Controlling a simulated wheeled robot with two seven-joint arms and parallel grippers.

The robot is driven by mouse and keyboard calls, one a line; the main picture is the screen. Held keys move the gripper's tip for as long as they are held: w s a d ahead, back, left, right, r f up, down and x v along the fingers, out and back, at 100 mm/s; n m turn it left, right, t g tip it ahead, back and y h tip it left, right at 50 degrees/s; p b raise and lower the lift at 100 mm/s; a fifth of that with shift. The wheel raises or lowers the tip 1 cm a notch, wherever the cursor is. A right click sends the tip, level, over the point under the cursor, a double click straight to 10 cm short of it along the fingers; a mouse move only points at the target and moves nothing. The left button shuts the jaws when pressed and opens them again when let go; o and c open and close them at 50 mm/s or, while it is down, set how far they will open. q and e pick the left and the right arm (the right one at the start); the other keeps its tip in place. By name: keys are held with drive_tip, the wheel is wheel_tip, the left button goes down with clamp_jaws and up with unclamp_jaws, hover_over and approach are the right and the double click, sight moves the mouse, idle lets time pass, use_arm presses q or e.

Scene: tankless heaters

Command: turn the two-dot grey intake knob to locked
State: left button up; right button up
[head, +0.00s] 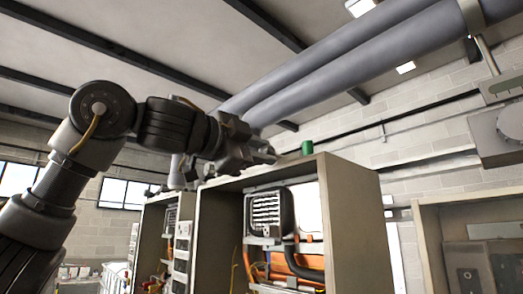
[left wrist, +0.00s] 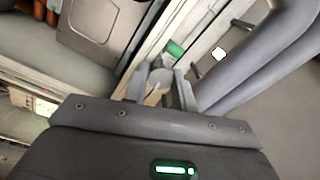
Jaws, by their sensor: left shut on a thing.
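My left gripper (head: 270,153) is at the top of the open heater cabinet (head: 352,205), with its arm reaching in from the left. In the left wrist view my left gripper (left wrist: 160,80) has a finger on each side of a small round grey knob (left wrist: 160,76) and is shut on it. Any dots or lock marking on the knob are too small or hidden to make out. In the head view the fingers hide the knob. My right gripper is in neither view.
A green cylinder (head: 307,147) stands on the cabinet top just right of my left gripper; it also shows in the left wrist view (left wrist: 174,49). Thick grey pipes (head: 350,62) run overhead. Another cabinet (head: 430,245) stands at right, with a grey box (head: 497,134) on the wall above.

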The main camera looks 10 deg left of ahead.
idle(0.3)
use_arm(q)
drive_tip(key=o, duration=1)
drive_tip(key=shift+s+a, duration=0.1)
drive_tip(key=shift+s, duration=0.1)
drive_tip(key=b+v, duration=0.5)
drive_tip(key=v, duration=0.5)
drive_tip(key=shift+s, duration=0.25)
drive_tip(key=shift+a, duration=0.15)
